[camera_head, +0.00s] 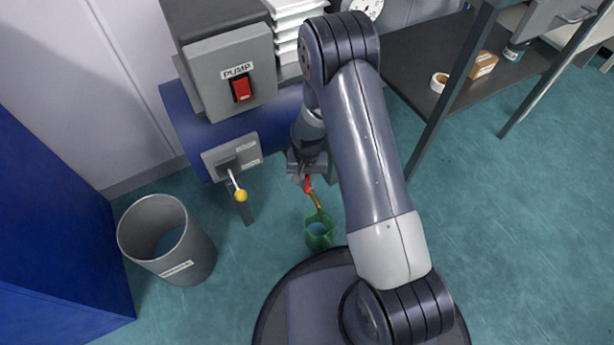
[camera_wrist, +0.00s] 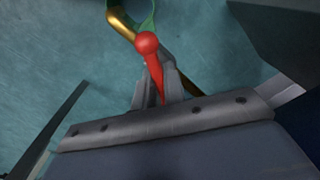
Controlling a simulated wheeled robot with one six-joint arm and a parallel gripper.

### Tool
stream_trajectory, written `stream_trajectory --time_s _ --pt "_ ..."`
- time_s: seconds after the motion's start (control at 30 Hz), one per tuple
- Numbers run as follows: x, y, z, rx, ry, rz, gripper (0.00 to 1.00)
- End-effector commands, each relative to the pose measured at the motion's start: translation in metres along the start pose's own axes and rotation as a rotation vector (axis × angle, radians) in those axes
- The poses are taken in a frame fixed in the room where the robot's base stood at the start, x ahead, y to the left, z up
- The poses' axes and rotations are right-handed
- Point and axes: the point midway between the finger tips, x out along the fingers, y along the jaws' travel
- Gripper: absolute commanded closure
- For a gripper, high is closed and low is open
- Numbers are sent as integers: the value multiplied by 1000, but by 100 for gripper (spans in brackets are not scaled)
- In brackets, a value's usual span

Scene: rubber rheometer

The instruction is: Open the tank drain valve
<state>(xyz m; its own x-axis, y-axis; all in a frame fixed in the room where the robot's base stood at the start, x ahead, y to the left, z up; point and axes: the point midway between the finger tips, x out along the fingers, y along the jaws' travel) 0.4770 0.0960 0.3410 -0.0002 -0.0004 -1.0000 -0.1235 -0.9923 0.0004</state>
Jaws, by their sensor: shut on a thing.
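The drain valve's red lever (camera_head: 308,185) is at the lower right of the blue tank (camera_head: 190,118). A brass spout (camera_head: 317,201) runs down from it toward a green container (camera_head: 319,232) on the floor. My gripper (camera_head: 304,176) is shut on the red lever. In the wrist view the lever (camera_wrist: 147,46) has a red ball end and passes between my fingers (camera_wrist: 158,88). The brass spout (camera_wrist: 124,24) curves beyond it. My arm and gripper hide the valve body and the right part of the tank.
A PUMP box with a red switch (camera_head: 241,88) stands on the tank. A yellow-knobbed lever (camera_head: 240,195) sticks out from a plate on the tank's front. A grey bin (camera_head: 200,262) stands at left. A dark bench (camera_head: 420,60) is at right. The right floor is clear.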

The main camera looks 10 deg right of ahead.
Motion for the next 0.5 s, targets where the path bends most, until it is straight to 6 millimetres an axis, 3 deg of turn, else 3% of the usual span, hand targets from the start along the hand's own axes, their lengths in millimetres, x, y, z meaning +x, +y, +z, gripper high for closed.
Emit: stream_trajectory --time_s 0.23,0.27,0.5 --pt "0 0 0 0 1 0 100" --pt "0 0 0 0 1 0 87" --pt "0 0 0 0 1 0 67"
